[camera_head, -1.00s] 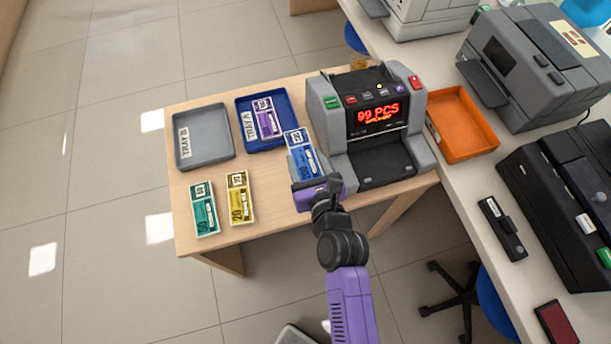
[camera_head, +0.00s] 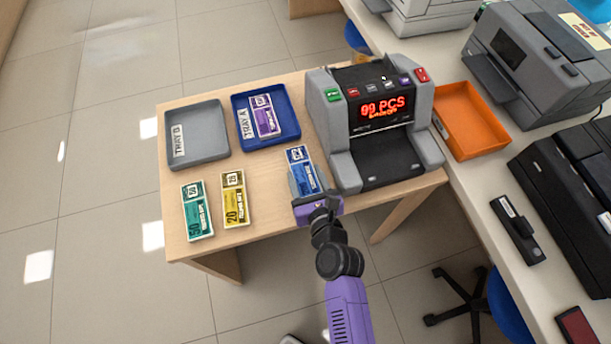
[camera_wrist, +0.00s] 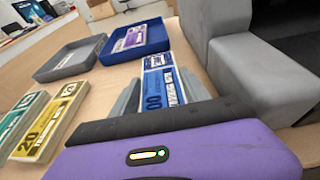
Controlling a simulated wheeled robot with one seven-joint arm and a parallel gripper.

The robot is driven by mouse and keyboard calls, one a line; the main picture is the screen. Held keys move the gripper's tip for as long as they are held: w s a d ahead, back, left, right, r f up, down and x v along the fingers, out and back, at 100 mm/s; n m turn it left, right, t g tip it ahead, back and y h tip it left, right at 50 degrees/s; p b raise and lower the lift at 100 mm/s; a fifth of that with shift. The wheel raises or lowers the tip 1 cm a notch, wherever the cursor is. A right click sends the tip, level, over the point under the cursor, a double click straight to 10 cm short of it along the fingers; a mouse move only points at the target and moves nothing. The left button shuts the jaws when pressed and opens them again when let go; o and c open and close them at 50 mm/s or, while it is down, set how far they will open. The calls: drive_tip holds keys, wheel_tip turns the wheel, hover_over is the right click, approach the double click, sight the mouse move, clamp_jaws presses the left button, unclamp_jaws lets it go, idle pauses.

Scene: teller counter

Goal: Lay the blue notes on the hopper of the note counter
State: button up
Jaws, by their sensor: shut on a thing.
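The blue notes (camera_head: 304,172) are a banded bundle at the front of the wooden table, left of the note counter. My gripper (camera_head: 306,183) is shut on them, with a grey finger on each side. In the wrist view the blue notes (camera_wrist: 163,88) stick out forward between the fingers. I cannot tell whether the bundle touches the table. The note counter (camera_head: 322,112) is grey and black and shows a red "99 PCS". Its hopper at the top (camera_head: 372,74) is bare of notes as far as I see. The counter's grey side also shows in the wrist view (camera_wrist: 255,75).
Green notes (camera_head: 196,210) and yellow notes (camera_head: 235,200) lie left of my gripper. Behind them are grey tray B (camera_head: 208,119) and blue tray A (camera_head: 284,98), which holds purple notes (camera_head: 264,116). An orange tray (camera_head: 490,146) lies right of the counter.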

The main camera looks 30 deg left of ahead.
drive_tip(key=shift+f, duration=0.1)
drive_tip(key=o, duration=1.4)
drive_tip(key=shift+r, duration=0.2)
drive_tip(key=v, duration=1.2)
drive_tip(key=shift+d+p, duration=0.1)
drive_tip(key=shift+p, duration=0.25)
drive_tip(key=shift+d+f, duration=0.1)
